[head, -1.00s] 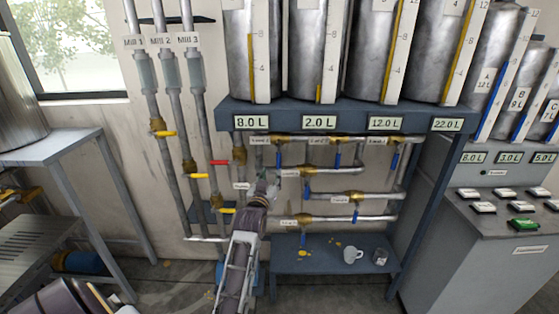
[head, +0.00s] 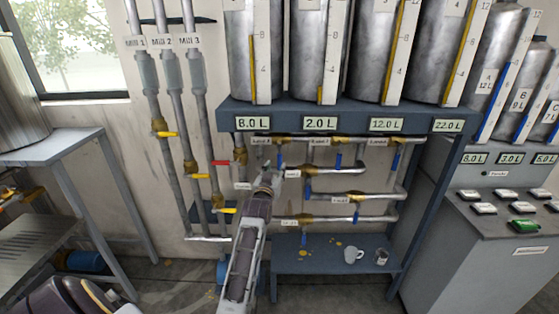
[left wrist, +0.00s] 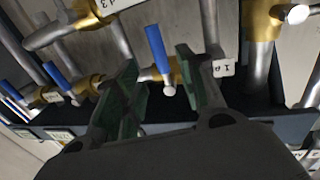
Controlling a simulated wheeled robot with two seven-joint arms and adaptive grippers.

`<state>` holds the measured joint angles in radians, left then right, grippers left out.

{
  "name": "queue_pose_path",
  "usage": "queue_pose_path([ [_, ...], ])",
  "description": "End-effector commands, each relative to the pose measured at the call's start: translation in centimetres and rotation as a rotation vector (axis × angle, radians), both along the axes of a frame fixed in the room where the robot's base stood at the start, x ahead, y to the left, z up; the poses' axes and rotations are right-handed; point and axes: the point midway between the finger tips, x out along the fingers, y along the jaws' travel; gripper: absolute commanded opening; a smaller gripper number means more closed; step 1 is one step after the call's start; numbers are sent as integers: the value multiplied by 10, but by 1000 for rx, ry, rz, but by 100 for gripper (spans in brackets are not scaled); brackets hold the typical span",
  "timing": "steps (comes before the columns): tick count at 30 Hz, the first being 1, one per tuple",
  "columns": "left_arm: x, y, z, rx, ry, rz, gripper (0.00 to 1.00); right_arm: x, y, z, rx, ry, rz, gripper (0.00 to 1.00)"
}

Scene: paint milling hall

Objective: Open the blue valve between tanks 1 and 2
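The blue valve between tanks 1 and 2 has a brass body and a blue lever (head: 283,159) that hangs down from the top pipe, under the 8.0 L and 2.0 L displays. In the left wrist view its blue lever (left wrist: 157,50) shows in the gap between my fingers, beside a partly hidden label starting with 1. My left gripper (head: 270,168) is just left of and below this lever. In the left wrist view, the left gripper (left wrist: 160,80) is open, its green pads apart. Contact with the lever cannot be told. My right gripper is not in view.
More blue-lever valves sit close by, such as one (head: 307,186) on the pipe below and one (head: 338,160) to the right. A low blue bench (head: 290,265) with a mug (head: 353,254) stands underneath.

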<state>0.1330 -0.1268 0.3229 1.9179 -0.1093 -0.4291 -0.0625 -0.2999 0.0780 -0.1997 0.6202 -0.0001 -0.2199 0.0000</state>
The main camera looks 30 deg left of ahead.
Motion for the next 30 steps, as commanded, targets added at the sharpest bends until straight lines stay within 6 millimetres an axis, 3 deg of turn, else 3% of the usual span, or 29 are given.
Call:
queue_pose_path([
  [21,61,23,1,0,0,0,40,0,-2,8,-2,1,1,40],
  [30,77,29,0,0,0,0,40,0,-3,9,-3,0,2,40],
])
